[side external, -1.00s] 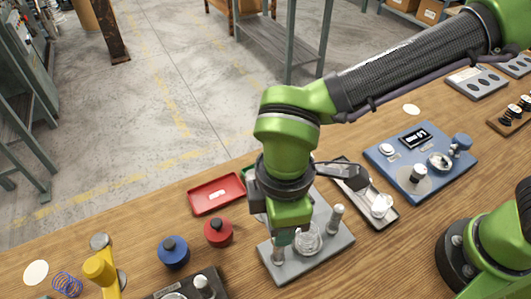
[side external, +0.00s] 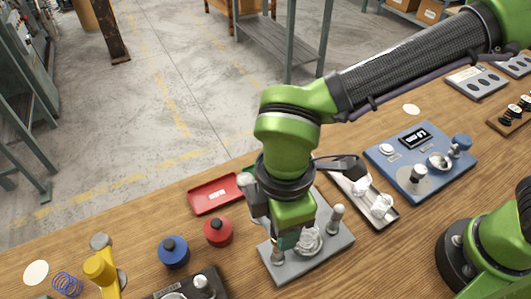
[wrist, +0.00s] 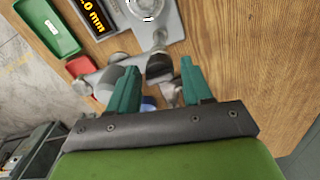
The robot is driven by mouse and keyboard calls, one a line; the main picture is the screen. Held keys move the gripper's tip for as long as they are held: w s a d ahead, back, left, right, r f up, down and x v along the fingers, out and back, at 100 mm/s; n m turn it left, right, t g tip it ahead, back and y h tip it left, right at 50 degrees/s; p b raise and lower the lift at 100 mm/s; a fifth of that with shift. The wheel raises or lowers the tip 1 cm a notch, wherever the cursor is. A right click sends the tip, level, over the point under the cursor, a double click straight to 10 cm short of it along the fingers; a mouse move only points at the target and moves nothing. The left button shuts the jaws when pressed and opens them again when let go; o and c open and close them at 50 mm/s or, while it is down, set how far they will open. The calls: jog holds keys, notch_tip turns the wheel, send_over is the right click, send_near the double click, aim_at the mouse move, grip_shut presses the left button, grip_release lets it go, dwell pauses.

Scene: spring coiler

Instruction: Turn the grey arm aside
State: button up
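The grey base plate (side external: 332,248) carries an upright grey post (side external: 338,213) and a round clear-grey part (side external: 309,243). My gripper (side external: 285,240) is low over its left half and hides much of the mechanism. A pale rounded end (side external: 246,181), likely of the grey arm, shows left of my wrist. In the wrist view, the grey arm (wrist: 103,76) runs to the left from near my fingers. There my gripper (wrist: 160,75) has its two teal fingers apart, with a dark-topped grey part (wrist: 160,64) seen between them. I cannot tell whether a finger touches the arm.
A red tray (side external: 208,198), red knob (side external: 218,232) and blue knob (side external: 173,252) lie to the left. A narrow tray with pale pieces (side external: 391,217) and a blue board (side external: 385,155) lie to the right. A yellow device (side external: 101,268) stands at the lower left.

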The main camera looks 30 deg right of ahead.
jog(key=shift+o, duration=0.5)
notch_tip(320, 180, up, 17)
